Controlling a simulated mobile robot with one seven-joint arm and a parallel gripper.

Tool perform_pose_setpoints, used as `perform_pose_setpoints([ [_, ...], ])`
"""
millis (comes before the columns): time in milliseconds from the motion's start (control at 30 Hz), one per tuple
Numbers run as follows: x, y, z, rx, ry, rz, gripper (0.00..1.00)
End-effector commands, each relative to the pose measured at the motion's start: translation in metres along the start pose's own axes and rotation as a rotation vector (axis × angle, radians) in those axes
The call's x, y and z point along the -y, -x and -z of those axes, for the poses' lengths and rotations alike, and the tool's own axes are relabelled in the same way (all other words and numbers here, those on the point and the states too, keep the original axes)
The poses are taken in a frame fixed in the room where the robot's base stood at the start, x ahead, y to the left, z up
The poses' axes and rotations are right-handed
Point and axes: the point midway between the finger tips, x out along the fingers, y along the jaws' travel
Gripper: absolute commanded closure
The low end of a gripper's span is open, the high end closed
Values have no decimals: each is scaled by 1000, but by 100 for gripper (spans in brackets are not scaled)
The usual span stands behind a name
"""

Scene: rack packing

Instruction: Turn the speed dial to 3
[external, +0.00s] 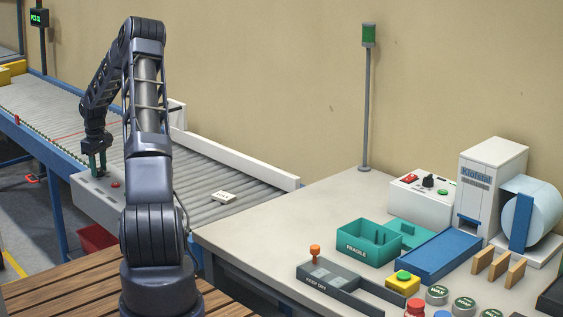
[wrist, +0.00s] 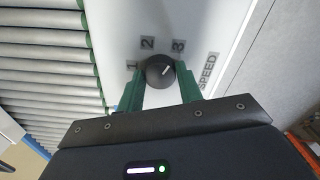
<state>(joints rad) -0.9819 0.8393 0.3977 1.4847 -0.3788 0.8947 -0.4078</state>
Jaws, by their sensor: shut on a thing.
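The pointer slants up and right, roughly toward the 3. My gripper (wrist: 159,71) has its green fingers on either side of the knob, shut on it. In the external view my gripper (external: 98,167) is down at the grey control box (external: 93,194) on the conveyor's side; the dial is hidden there.
A red button (external: 115,184) is on the box, right of my gripper. The roller conveyor (external: 200,172) runs behind, with a small white item (external: 222,197) on it. The packing table (external: 290,215) on the right holds a teal FRAGILE bin (external: 366,248) and other items.

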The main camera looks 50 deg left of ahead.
Motion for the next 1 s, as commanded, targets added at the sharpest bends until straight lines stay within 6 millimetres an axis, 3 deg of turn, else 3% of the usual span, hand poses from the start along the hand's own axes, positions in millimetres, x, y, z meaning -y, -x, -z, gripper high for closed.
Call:
perform_pose_setpoints([
  [567,0,1,1,-2,-29,-1,87],
  [600,0,1,1,-2,-29,-1,57],
  [667,0,1,0,-2,-29,-1,45],
  [1000,0,2,0,-1,-29,-1,42],
])
